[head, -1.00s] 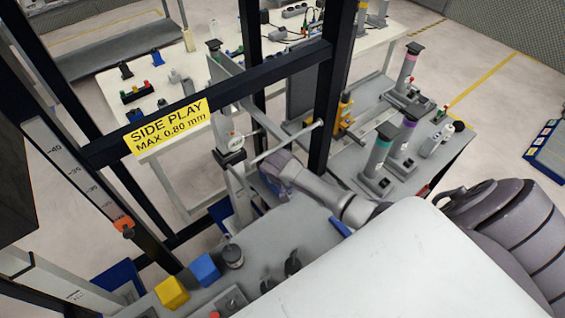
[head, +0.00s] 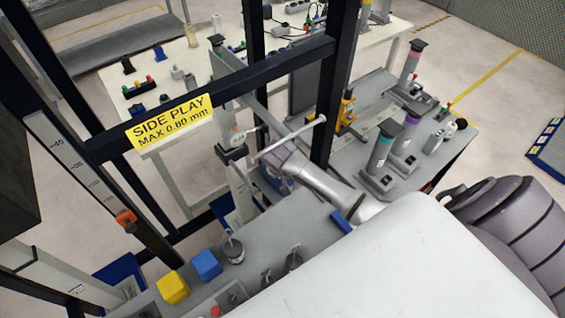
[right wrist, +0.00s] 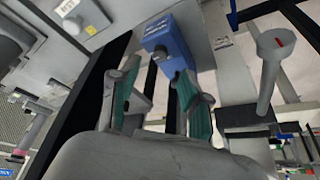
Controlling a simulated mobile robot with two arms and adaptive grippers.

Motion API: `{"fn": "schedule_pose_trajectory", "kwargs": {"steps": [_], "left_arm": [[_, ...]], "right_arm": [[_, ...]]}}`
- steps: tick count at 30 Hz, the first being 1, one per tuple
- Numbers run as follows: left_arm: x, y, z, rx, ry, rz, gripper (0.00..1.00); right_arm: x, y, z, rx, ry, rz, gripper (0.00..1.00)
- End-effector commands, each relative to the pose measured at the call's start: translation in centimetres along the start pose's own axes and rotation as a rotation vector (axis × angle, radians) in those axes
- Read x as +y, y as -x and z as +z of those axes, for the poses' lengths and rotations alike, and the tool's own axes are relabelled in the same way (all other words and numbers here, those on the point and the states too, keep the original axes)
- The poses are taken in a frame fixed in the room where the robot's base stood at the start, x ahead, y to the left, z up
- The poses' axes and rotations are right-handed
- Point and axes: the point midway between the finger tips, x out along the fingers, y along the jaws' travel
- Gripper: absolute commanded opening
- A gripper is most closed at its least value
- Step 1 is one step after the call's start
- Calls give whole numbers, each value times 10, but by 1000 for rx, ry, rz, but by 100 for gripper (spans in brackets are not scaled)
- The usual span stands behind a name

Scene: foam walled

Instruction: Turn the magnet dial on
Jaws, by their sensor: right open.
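In the right wrist view, a blue block (right wrist: 172,40) carries a small dark round knob (right wrist: 161,53) on its face, which looks like the magnet dial; its setting is too small to read. My right gripper (right wrist: 157,78) is open, with teal-padded fingers apart and nothing visible between them. The knob lies just beyond the fingertips, roughly in line with the gap, with no clear contact. In the head view, my right arm reaches to a blue part (head: 281,183) under the frame's crossbar; the arm hides much there. My left gripper is out of view.
A long rod (head: 290,138) crosses close above my right arm; a rod with a red-marked round end (right wrist: 277,43) stands right of my fingers. The black frame (head: 325,95) rises beside the arm. Yellow (head: 172,288) and blue (head: 206,264) blocks sit on the front bench.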

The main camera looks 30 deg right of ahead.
Motion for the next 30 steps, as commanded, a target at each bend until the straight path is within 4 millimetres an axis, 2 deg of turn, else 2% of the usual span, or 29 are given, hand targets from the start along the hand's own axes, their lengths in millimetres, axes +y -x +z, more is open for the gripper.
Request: {"fn": "schedule_pose_trajectory", "kwargs": {"steps": [3, 6, 12, 30], "left_arm": [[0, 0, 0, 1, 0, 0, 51], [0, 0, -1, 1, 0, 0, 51], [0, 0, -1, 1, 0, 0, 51], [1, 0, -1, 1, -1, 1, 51]], "right_arm": [[0, 26, 0, 1, 0, -3, 47], [0, 43, 0, 1, -1, -2, 47], [0, 62, 0, 0, 0, -1, 47], [0, 64, 0, -1, 0, 1, 47]]}}
